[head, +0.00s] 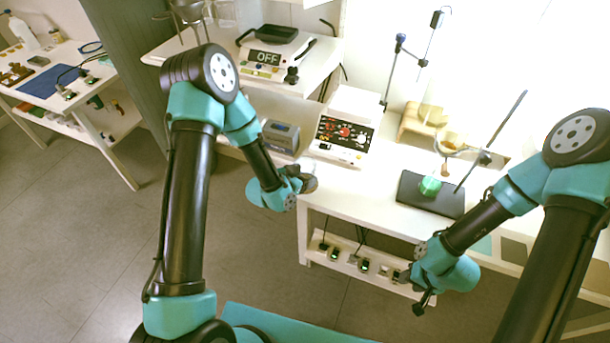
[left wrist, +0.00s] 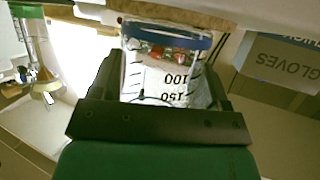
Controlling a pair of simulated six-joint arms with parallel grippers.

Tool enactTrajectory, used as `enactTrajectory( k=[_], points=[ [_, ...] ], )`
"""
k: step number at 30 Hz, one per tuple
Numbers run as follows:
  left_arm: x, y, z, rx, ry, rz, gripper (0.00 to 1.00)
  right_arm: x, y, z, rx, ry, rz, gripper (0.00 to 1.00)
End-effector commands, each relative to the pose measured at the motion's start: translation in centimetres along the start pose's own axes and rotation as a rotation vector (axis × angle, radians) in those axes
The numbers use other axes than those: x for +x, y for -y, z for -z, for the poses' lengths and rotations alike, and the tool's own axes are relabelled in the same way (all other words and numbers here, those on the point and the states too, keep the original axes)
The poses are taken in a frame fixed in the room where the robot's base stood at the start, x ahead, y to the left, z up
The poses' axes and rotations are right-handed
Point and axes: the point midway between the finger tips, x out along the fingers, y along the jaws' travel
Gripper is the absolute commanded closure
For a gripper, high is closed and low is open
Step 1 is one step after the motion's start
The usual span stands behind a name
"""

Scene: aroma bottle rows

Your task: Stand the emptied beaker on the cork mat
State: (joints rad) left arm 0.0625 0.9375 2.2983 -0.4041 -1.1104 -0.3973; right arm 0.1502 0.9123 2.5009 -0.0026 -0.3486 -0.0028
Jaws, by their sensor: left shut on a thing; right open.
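My left gripper (head: 303,181) is at the front edge of the white bench, shut on the clear beaker. In the left wrist view, which looks upside down, the beaker (left wrist: 166,78) sits between the fingers, with black graduations and a blue band at its base end. I see no liquid in it. A tan speckled strip (left wrist: 225,27) beside the base looks like the cork mat's edge; I cannot tell whether the beaker touches it. The mat is not clear in the head view. My right gripper (head: 419,299) is open and empty, low before the bench.
A hotplate with a red-marked panel (head: 343,134) stands just behind my left gripper. A glove box (head: 281,136) is left of it; it also shows in the left wrist view (left wrist: 285,62). A dark stand base (head: 430,195) with a green item is to the right.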

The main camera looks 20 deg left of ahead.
Motion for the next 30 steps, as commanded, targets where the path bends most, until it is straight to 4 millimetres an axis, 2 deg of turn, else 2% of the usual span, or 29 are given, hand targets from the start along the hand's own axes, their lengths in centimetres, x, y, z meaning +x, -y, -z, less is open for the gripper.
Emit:
enactTrajectory(
  k=[10, 11, 18, 30],
  points=[
    [0.1, -0.01, -0.24, 0.0, 0.0, 0.0, 0.61, 0.0, 0.0, 0.0, 0.0, 0.0, 0.0, 0.57],
    [0.09, -0.01, -0.24, 0.0, 0.0, 0.0, 0.29, 0.0, 0.0, 0.0, 0.0, 0.0, 0.0, 0.57],
    [0.08, -0.01, -0.2, 0.0, 0.0, 0.0, 0.06, 0.0, 0.0, 0.0, 0.0, 0.0, 0.0, 0.57],
    [-0.23, -0.07, 0.15, 0.001, -0.001, -0.001, 0.05, 0.0, 0.0, -0.01, 0.0, 0.0, 0.0, 0.57]
  ],
)
